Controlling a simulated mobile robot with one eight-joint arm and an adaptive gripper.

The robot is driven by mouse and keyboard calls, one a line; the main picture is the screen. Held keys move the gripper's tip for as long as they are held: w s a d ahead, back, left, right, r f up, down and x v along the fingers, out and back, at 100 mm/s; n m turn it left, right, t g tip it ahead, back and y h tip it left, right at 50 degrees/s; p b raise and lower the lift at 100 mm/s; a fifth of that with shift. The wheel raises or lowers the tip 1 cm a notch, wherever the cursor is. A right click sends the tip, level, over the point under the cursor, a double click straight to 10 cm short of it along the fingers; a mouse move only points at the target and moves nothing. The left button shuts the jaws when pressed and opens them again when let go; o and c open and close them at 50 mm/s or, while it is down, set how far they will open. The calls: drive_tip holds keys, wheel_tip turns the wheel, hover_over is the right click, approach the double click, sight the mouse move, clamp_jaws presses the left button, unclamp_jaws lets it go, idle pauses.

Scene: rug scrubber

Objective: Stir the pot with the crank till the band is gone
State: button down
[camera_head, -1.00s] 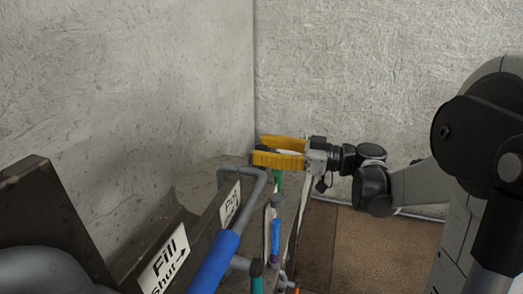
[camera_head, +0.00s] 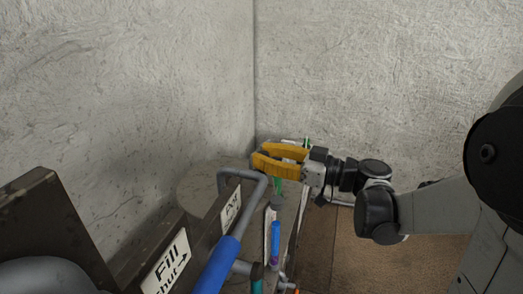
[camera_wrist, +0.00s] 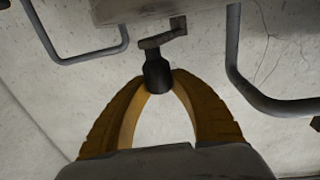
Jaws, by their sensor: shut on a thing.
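My gripper (camera_head: 262,161) has yellow fingers and reaches in from the right, near the wall corner. In the wrist view my gripper (camera_wrist: 158,82) is shut on the dark round knob of a crank (camera_wrist: 158,70), whose short bent arm (camera_wrist: 165,38) rises above the fingertips. In the head view the fingers hide most of the crank. A round pale grey top (camera_head: 195,186) stands left of my gripper, behind a sign (camera_head: 231,207) that seems to read "Pot"; I cannot tell whether it is the pot. No band can be made out.
A grey bent pipe with a blue grip (camera_head: 216,266) rises close to my fingertips. A "Fill shut" sign (camera_head: 172,265) is at lower left. A smaller blue handle (camera_head: 275,240) is below my gripper. Rough walls stand close behind and left. Brown floor (camera_head: 385,255) is open at right.

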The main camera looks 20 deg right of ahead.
drive_tip(key=s+m+t+h, duration=0.1)
drive_tip(key=h, duration=0.1)
drive_tip(key=s+a+m+t+h+p, duration=0.1)
drive_tip(key=m, duration=0.1)
drive_tip(key=s+a+m+t+h, duration=0.1)
drive_tip(key=t+h, duration=0.1)
drive_tip(key=shift+s+h+p, duration=0.3)
drive_tip(key=shift+p, duration=0.1)
drive_tip(key=shift+s+a, duration=0.15)
drive_tip(key=shift+s, duration=0.15)
drive_tip(key=shift+s+a, duration=0.25)
drive_tip(key=shift+a, duration=0.15)
drive_tip(key=shift+s+a+f+p, duration=0.1)
drive_tip(key=shift+s+a+p, duration=0.25)
drive_tip(key=shift+a, duration=0.3)
drive_tip(key=shift+s+a+p, duration=0.1)
drive_tip(key=shift+s+a, duration=0.3)
drive_tip(key=shift+a, duration=0.2)
drive_tip(key=c, duration=1.2)
unclamp_jaws()
drive_tip(key=shift+s, duration=0.1)
drive_tip(key=shift+o, duration=0.6)
drive_tip(key=shift+s, duration=0.1)
